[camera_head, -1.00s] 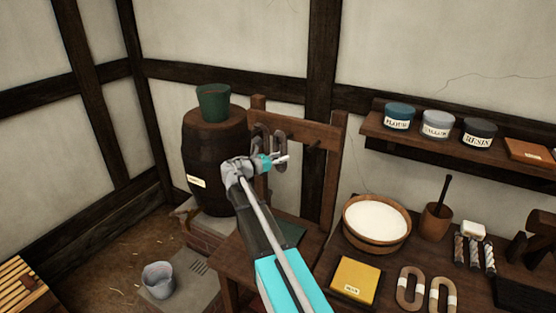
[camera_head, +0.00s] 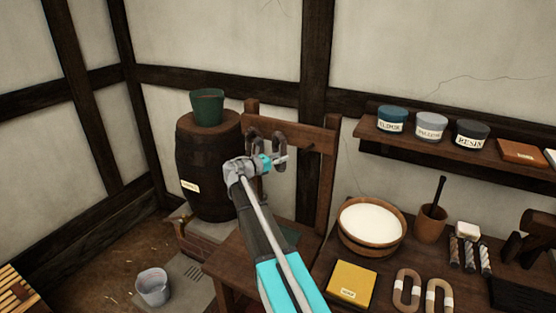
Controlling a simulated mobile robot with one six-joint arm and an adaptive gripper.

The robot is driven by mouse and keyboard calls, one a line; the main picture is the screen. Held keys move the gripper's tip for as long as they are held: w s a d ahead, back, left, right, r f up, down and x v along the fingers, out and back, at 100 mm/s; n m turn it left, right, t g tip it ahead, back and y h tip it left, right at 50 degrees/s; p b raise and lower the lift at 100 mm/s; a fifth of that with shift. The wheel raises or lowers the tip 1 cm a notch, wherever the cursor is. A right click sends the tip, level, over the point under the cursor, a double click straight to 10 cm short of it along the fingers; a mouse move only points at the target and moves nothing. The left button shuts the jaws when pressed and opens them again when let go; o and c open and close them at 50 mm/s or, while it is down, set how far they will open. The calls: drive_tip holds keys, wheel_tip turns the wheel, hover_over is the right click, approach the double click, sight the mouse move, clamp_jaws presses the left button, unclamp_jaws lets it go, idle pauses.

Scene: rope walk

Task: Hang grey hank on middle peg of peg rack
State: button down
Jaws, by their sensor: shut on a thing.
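The peg rack (camera_head: 300,134) is a brown wooden frame at the wall, right of the barrel. A grey hank (camera_head: 283,146), a long loop, hangs upright at my gripper (camera_head: 280,160), which is shut on it in front of the rack's crossbar. Another dark grey loop (camera_head: 252,137) hangs at the left of the rack, partly behind my wrist. A peg (camera_head: 312,148) shows bare at the right of the crossbar. The middle peg is hidden around the held hank, so I cannot tell whether the hank is on it.
A barrel (camera_head: 209,172) with a green pot (camera_head: 207,107) stands left of the rack. On the bench right of my arm are a tub of white stuff (camera_head: 344,240), a yellow box (camera_head: 351,284) and two tan hanks (camera_head: 406,290). A shelf (camera_head: 369,133) with jars is at upper right.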

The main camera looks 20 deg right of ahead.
drive_tip(key=shift+w+d+f, duration=0.2)
drive_tip(key=shift+d+f, duration=0.05)
drive_tip(key=shift+f, duration=0.05)
idle(0.6)
drive_tip(key=shift+c, duration=2)
unclamp_jaws()
drive_tip(key=shift+a, duration=0.1)
drive_tip(key=s+a, duration=0.2)
drive_tip(key=a, duration=0.9)
drive_tip(key=shift+a, duration=0.35)
